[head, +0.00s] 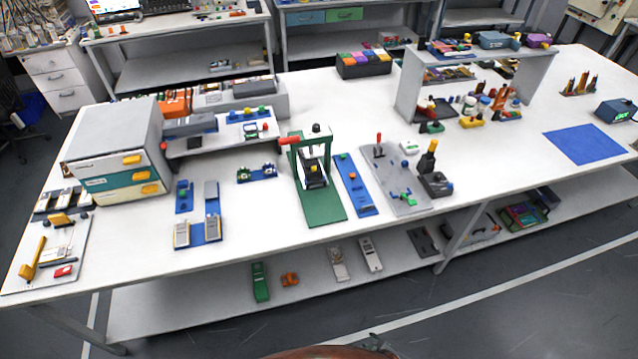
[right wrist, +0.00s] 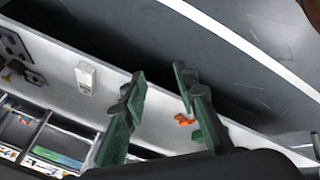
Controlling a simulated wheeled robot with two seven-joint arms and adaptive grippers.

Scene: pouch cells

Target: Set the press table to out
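The press stands near the middle of the white table in the head view, with a green frame (head: 296,155), a red lever handle (head: 289,141) and a green base (head: 325,207). Its press table (head: 313,184) is a dark block low between the uprights, with a yellow piece above it. I cannot tell exactly how far it sits in or out. My right gripper (head: 375,345) barely shows at the bottom edge of the head view, well short of the press. In the right wrist view my right gripper (right wrist: 162,78) has its green fingers apart, with nothing between them. My left gripper is not in view.
A blue rail (head: 356,190) and a grey plate (head: 398,180) with small fittings lie right of the press. A blue stand (head: 205,229) with pouch-like pieces lies to its left. The lower shelf (head: 200,300) holds several devices. The front table strip is mostly clear.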

